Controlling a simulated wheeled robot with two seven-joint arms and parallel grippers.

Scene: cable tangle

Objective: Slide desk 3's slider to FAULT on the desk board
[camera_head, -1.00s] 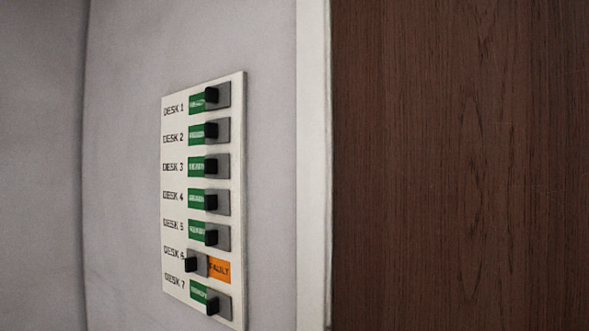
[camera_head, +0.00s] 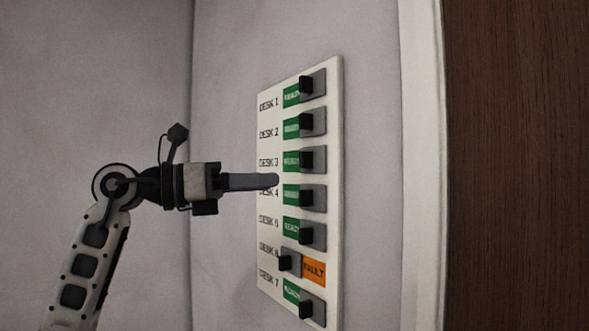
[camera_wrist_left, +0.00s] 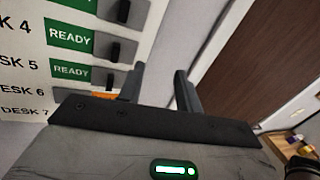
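The desk board (camera_head: 334,200) is a white panel on the wall with several labelled rows. Desk 3's slider (camera_head: 306,159) is a black knob on the right side of its slot, with a green READY label showing to its left. My left gripper (camera_head: 276,180) is in front of the board's left side, around the height between the desk 3 and desk 4 labels. In the left wrist view its two fingers (camera_wrist_left: 160,72) stand apart with nothing between them, so it is open. Contact with the board cannot be told. My right gripper is in neither view.
Desk 6's slider (camera_head: 284,262) is at the left, with orange FAULT showing. The other sliders, such as desk 2's (camera_head: 306,124) and desk 4's (camera_head: 306,194), are at the right beside green labels. A white door frame (camera_head: 422,170) and brown door (camera_head: 520,170) lie to the right.

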